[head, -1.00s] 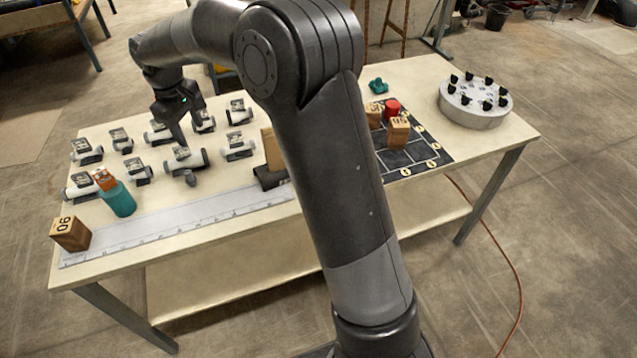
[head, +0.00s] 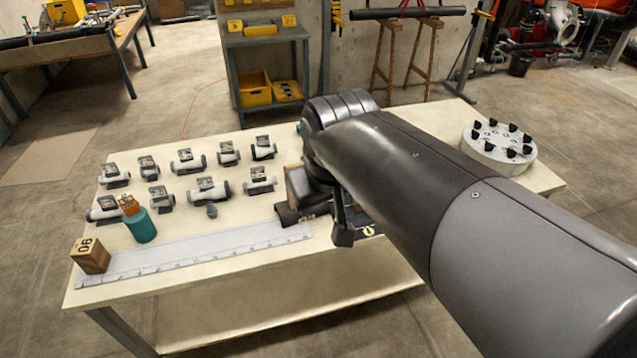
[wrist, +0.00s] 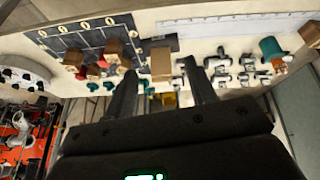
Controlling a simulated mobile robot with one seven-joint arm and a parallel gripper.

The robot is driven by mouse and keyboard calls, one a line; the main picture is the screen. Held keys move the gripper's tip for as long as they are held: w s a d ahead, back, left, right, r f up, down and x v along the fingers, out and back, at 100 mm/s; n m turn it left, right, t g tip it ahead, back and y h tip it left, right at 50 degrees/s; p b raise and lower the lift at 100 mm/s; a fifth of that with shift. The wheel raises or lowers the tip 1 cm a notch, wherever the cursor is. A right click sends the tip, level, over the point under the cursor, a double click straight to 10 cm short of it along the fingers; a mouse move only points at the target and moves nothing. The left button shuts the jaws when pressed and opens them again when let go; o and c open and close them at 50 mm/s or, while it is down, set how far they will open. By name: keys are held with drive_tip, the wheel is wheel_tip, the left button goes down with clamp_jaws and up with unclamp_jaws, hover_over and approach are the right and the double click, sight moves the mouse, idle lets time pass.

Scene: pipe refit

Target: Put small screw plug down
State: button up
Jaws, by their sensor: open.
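A small dark grey piece, which looks like the screw plug (head: 211,210), rests on the table in the head view. It lies just in front of a white pipe fitting (head: 208,192), apart from my gripper. My gripper (wrist: 160,70) is open in the wrist view, its two dark fingers spread with nothing held between them. A wooden block shows beyond the gap. In the head view, one dark finger (head: 342,232) hangs near the dark mat, right of the plug; my arm hides much of the rest.
Several white fittings stand in rows at the left of the table. A teal cylinder (head: 141,228), a wooden block marked 06 (head: 90,255) and a long ruler (head: 190,255) lie near the front. A round grey disc with black knobs (head: 498,152) stands at the right.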

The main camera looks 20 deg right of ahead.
drive_tip(key=s+d+f+m, duration=0.1)
drive_tip(key=s+f, duration=0.1)
drive_tip(key=s, duration=0.3)
drive_tip(key=shift+s+d+f+m+t, duration=0.2)
drive_tip(key=shift+s+d+m+t, duration=0.1)
drive_tip(key=shift+d+t, duration=0.1)
idle(0.9)
